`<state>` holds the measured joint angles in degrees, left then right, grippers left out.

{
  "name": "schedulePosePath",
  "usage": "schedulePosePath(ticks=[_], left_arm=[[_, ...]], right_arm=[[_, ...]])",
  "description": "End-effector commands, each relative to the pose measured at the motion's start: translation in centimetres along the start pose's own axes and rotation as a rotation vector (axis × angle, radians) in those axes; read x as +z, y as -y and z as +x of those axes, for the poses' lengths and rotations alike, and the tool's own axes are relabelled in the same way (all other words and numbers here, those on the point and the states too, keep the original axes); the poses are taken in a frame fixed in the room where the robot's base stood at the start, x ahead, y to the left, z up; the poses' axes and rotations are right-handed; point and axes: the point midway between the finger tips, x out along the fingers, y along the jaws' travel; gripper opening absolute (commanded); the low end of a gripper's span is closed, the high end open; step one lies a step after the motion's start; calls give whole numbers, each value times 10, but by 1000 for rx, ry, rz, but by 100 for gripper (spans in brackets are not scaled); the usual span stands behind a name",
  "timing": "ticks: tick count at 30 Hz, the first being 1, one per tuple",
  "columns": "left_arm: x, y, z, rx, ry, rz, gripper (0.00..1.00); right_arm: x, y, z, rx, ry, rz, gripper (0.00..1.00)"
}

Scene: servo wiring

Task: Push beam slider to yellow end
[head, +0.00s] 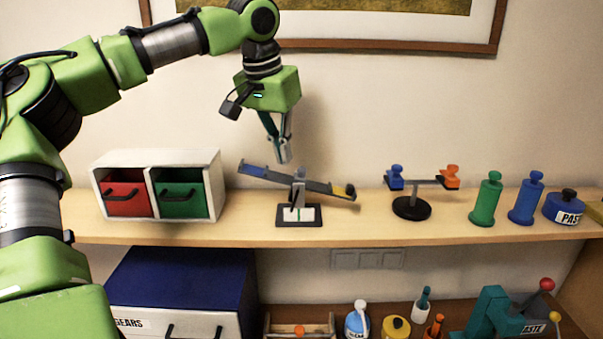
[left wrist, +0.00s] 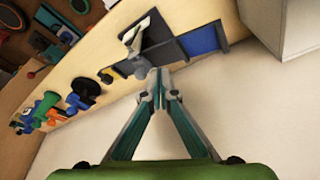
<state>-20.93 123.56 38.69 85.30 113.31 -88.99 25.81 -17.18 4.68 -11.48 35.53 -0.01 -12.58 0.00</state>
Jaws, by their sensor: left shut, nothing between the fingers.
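The beam (head: 319,187) rests on a post above a dark base (head: 299,215) on the shelf. Its blue end (head: 254,171) is at the left and raised; its yellow end (head: 344,191) is at the right and lower. A grey block (head: 299,174) at the beam's middle may be the slider, but I cannot clearly tell it from the post. My left gripper (head: 283,158) points down, shut and empty, just above the beam, left of its middle. Contact is unclear.
A white cabinet with red (head: 126,199) and green (head: 181,197) drawers stands left of the beam. A small balance (head: 411,207), green (head: 487,199) and blue (head: 526,201) weights and a paste pot (head: 564,207) stand to the right. The wall is close behind.

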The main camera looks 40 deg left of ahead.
Motion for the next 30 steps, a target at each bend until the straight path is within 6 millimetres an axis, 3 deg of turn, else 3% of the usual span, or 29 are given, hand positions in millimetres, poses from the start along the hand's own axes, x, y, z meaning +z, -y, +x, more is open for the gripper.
schedulePosePath(ticks=[30], left_arm=[[8,-1,25,0,0,1,0]], right_arm=[[0,1,0,-1,0,1,40]])
